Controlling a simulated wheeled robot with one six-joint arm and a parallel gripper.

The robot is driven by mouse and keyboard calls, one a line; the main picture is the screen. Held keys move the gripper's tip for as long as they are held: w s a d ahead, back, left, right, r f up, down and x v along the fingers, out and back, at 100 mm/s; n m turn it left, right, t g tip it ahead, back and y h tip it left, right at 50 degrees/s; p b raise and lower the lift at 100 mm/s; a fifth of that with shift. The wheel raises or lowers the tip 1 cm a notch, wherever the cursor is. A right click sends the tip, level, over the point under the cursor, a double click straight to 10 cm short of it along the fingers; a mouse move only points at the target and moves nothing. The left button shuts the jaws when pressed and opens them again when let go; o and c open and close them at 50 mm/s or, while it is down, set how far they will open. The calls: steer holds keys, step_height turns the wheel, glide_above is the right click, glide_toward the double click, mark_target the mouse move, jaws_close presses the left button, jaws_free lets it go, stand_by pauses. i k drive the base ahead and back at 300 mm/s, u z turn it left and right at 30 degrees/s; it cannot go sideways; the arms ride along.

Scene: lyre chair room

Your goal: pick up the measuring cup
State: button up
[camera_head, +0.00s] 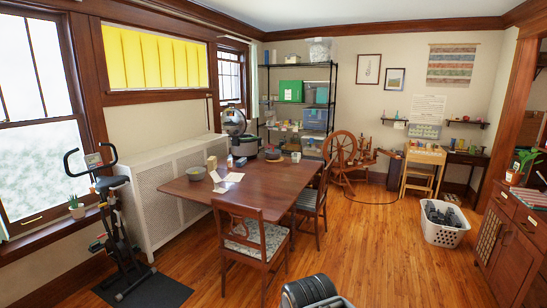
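I cannot make out a measuring cup for certain. Several small things stand on the brown wooden table (262,185), too small to tell apart well. Among them are a bowl (196,173) at the left edge, a light item (216,177) beside some white papers (232,177), and a small pale cup-like thing (296,157) at the far right corner. My gripper is not in view.
Two wooden chairs (262,236) stand at the table's near and right sides. An exercise bike (112,215) is at left. A white basket (440,235) stands at right. A dark ribbed object (310,291) is at the bottom edge. Wood floor (375,260) is clear right of the table.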

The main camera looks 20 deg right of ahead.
mark_target(296, 156)
steer(key=z, duration=1.3)
steer(key=i, duration=8.15)
steer(key=u, duration=2.4)
